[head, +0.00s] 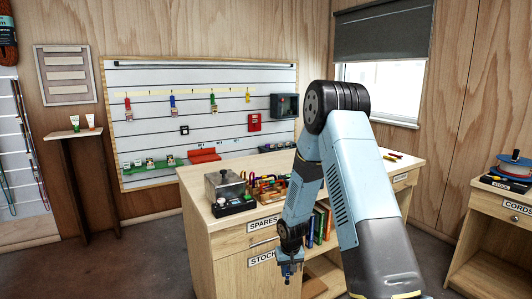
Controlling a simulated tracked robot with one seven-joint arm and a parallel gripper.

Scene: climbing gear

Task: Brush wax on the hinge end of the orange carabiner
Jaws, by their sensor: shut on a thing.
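My gripper (288,274) hangs low in front of the workbench (235,228), below its top. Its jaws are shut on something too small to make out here. I cannot single out the orange carabiner, the wax or a brush. Several small coloured pieces, some orange, sit in a wooden holder (268,190) on the bench top, partly hidden by my arm. Coloured pieces hang on the wall board, among them a red one (128,108) at the left; their exact kind is unclear.
A grey box (224,185) and a black tray (234,206) stand on the bench's left end. A side cabinet (502,212) stands at right. Floor at left is clear.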

